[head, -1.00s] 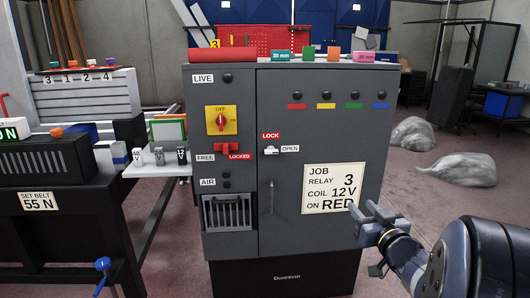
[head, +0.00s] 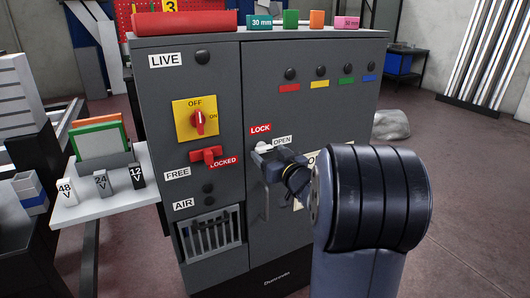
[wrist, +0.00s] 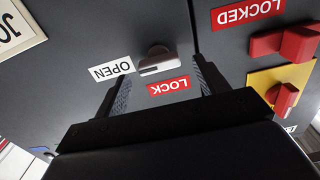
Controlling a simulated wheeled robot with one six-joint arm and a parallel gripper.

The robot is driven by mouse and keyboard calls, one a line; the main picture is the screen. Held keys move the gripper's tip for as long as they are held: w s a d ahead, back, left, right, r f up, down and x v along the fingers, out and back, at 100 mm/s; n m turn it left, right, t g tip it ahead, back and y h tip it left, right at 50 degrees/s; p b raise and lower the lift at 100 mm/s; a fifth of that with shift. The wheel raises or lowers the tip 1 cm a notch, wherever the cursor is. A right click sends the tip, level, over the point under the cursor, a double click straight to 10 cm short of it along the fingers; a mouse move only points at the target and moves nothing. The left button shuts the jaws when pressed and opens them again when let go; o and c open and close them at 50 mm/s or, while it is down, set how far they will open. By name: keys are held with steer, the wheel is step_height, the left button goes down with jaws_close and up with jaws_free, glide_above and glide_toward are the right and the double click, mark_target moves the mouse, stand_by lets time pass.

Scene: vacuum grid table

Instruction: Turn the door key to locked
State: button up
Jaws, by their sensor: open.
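The door key (head: 264,147) is a small pale metal piece on the grey cabinet door, beside the white OPEN label (head: 282,140) and below the red LOCK label (head: 260,128). In the wrist view, which is roughly upside down, the key (wrist: 158,65) shows as a silver bar lying nearly level. My gripper (head: 272,158) is close in front of the door at the key. In the wrist view, its two fingers are open and apart, with the key and LOCK label seen between them.
Left of the key are a yellow switch (head: 183,129) with a red handle and a red slider (head: 206,155) by the LOCKED label. The door handle (head: 262,200) is partly hidden behind my arm. A white shelf (head: 110,197) juts out at left.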

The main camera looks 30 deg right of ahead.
mark_target(263, 148)
steer(key=shift+w, duration=1.3)
steer(key=shift+c, duration=0.3)
steer(key=c, duration=0.9)
